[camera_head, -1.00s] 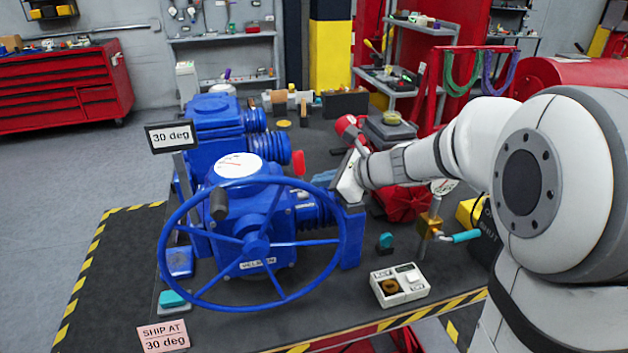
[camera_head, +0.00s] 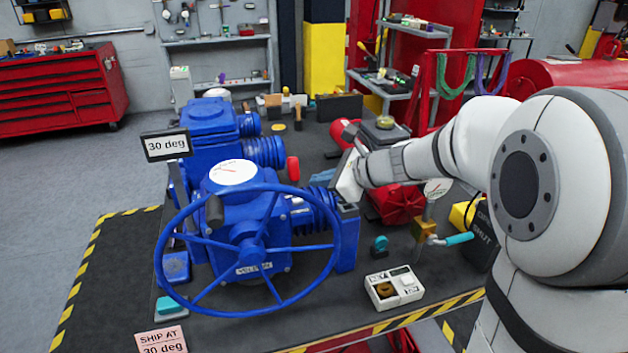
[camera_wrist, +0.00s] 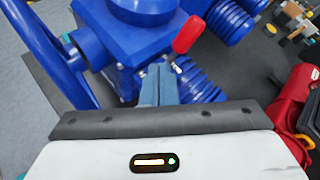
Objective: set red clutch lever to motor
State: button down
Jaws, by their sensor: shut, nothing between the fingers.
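The red clutch lever (camera_head: 293,169) stands up from the blue valve actuator (camera_head: 240,219), to the right of its dial. In the wrist view the red lever (camera_wrist: 188,35) tilts up and to the right, just beyond my fingertips. My gripper (camera_wrist: 160,72) is shut and empty, with its blue-grey fingers together, pointing at the lever's base. I cannot tell whether the fingertips touch the lever. In the head view my gripper (camera_head: 322,176) is partly hidden, reaching in from the right behind the handwheel side. MOTOR wording beside the lever is not readable.
A large blue handwheel (camera_head: 250,250) is at the front of the actuator. A white button box (camera_head: 394,288), a brass valve with a teal handle (camera_head: 458,239) and a red motor-like body (camera_head: 397,203) stand to the right. Grey floor lies open at left.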

jog(key=d+r, duration=0.9)
jog(key=shift+s, duration=0.45)
jog(key=shift+s+a, duration=0.1)
jog(key=s+d+f+n+g+h, duration=0.1)
jog(key=s+f+n+h, duration=0.4)
jog(key=s+n, duration=0.5)
jog(key=s+d+f+n+g+h, duration=0.2)
jog(key=s+f+n+h, duration=0.3)
jog(key=s+f+n, duration=0.4)
jog(key=s+d+n, duration=0.1)
jog(key=s, duration=0.4)
jog(key=shift+s+f+n, duration=0.15)
jog(key=shift+s+n, duration=0.15)
jog(key=shift+n, duration=0.1)
